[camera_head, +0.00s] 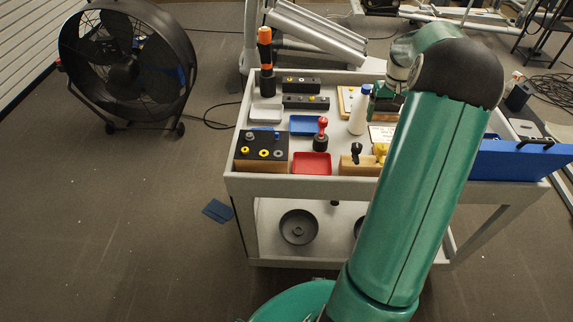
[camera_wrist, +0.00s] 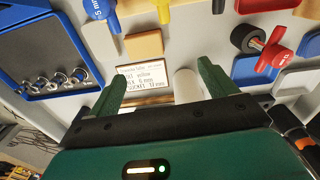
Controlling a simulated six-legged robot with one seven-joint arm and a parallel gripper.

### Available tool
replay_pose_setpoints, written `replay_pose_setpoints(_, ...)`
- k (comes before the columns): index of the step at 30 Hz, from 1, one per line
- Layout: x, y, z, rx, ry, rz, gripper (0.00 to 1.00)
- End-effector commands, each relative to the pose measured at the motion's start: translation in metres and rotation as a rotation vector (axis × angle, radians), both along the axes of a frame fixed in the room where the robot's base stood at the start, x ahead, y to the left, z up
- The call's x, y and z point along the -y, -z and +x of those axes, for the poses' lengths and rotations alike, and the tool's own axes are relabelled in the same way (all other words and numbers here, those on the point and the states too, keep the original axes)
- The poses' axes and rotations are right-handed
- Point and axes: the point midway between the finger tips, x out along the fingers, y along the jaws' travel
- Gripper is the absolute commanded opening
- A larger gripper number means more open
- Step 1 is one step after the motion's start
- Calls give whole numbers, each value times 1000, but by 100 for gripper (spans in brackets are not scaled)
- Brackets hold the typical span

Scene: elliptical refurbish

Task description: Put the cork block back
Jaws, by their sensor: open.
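A plain tan block (camera_wrist: 143,44), which looks like the cork block, lies on the cart top in the wrist view. It is beyond my gripper's fingertips, just above a printed card (camera_wrist: 145,80). I cannot make it out in the head view, where my arm covers part of the cart. My gripper (camera_wrist: 160,85) is open and empty, with its green fingers apart. The card and a white cylinder (camera_wrist: 187,86) show between the fingers. In the head view, my gripper (camera_head: 385,98) is over the cart, close to a white bottle (camera_head: 358,115) with a blue cap.
The grey cart (camera_head: 305,188) carries a red tray (camera_head: 312,163), a blue tray (camera_head: 303,125), a black-topped block (camera_head: 262,146) and wooden holders. A blue case (camera_head: 520,160) stands at the right. A fan (camera_head: 125,65) stands on the floor at left. Left floor is mostly clear.

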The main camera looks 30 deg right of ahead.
Motion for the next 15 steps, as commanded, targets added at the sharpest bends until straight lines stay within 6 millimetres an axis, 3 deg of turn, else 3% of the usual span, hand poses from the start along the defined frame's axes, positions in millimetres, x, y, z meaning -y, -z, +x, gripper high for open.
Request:
replay_pose_setpoints(3,-60,-43,18,26,-67,-48,84)
replay_pose_setpoints(7,-127,-81,23,60,-130,-90,84)
replay_pose_setpoints(15,-256,-136,-1,159,-249,-150,84)
